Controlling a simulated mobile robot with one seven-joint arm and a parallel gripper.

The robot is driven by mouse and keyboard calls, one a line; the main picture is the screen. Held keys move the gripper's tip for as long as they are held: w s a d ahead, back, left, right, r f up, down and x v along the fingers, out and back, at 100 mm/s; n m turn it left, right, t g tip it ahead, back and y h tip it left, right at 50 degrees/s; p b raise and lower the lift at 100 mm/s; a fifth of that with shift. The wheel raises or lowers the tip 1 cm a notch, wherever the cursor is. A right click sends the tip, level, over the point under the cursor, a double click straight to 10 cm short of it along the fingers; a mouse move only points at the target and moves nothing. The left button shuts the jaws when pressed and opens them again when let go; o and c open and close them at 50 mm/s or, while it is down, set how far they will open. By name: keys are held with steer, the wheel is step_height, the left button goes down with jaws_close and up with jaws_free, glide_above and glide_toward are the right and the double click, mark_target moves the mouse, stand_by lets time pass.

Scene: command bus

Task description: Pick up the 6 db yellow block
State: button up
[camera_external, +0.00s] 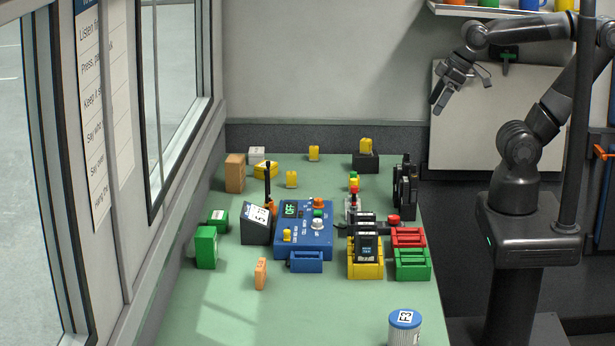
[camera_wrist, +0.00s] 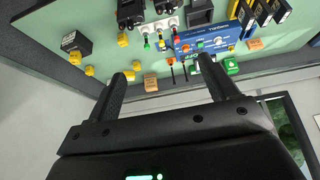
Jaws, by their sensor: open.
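Several small yellow blocks stand on the green table. One yellow block (camera_external: 314,153) is at the back and another yellow block (camera_external: 291,178) is nearer. A third yellow block (camera_external: 366,146) sits in a dark holder (camera_external: 368,163). The dB labels are too small to read, so I cannot tell which is 6 dB. In the wrist view, yellow blocks show at the left, one of them a yellow block (camera_wrist: 123,40) beyond my left finger. My gripper (camera_external: 437,109) is open and empty, high up to the right of the table. Its two fingers also show in the wrist view (camera_wrist: 161,70).
A blue control panel (camera_external: 318,239) stands mid-table, with a small yellow piece on it. Yellow, red and green racks (camera_external: 412,272) stand at its right. A blue-lidded can (camera_external: 405,325) is at the front. Windows border the left side. The back middle has free room.

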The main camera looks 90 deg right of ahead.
steer(key=c, duration=0.5)
steer(key=shift+c, duration=0.2)
steer(key=w+d+r+g+h, duration=0.1)
steer(key=w+d+r, duration=0.15)
steer(key=w, duration=0.45)
steer(key=w+d+r+g, duration=0.1)
steer(key=w+d+r, duration=0.1)
steer(key=w+d, duration=0.35)
steer(key=g+y, duration=0.1)
steer(key=g, duration=0.4)
glide_above(314, 147)
steer(key=w, duration=0.2)
step_height(314, 147, down, 22)
steer(key=f, duration=0.3)
steer(key=s+f, duration=0.1)
steer(key=f, duration=0.3)
steer(key=s+f, duration=0.1)
steer(key=f, duration=0.2)
steer(key=shift+f, duration=0.4)
